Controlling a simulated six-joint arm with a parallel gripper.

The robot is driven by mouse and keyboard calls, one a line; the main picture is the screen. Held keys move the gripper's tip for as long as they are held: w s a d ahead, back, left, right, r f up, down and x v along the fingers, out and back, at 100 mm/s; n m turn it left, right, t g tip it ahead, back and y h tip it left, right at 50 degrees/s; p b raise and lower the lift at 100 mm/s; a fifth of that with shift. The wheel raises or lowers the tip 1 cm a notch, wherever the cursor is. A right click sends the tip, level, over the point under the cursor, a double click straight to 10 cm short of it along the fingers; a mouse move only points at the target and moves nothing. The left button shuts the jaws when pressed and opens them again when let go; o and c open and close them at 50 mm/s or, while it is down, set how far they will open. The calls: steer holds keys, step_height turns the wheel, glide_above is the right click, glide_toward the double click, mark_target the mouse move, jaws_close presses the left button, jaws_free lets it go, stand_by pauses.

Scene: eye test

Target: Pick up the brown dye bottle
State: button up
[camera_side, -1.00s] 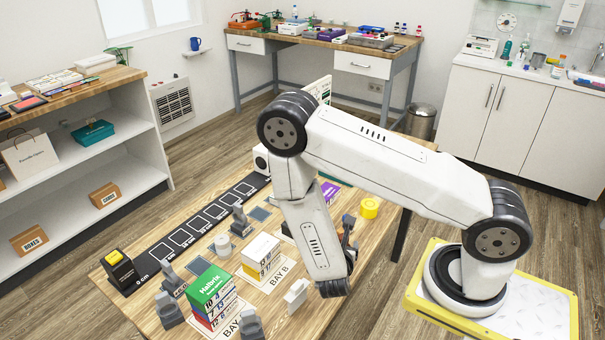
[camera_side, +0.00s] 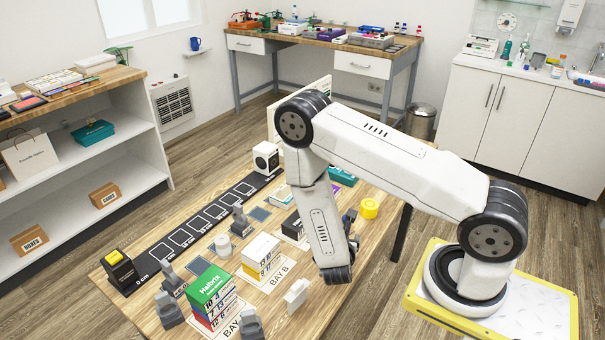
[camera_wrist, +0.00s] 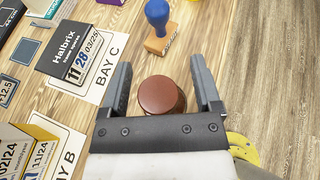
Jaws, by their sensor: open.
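The brown dye bottle (camera_wrist: 161,95) shows in the wrist view as a round, reddish-brown top seen from above. It stands on the wooden table between the two dark fingers of my gripper (camera_wrist: 160,78). The fingers are open, with a gap on each side of the bottle. No label shows from this angle. In the side view, my gripper (camera_side: 350,224) is partly hidden behind my wrist, low over the table's right side. The bottle is hidden there.
A blue-handled stamp (camera_wrist: 157,18) stands just beyond the bottle. A dark Halbrix box (camera_wrist: 75,55) sits on the BAY C card to the left. The floor lies to the right.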

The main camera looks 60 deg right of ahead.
stand_by(0.3)
jaws_close()
steer(key=shift+r, duration=0.15)
step_height(320, 180, up, 10)
stand_by(1.1)
stand_by(0.5)
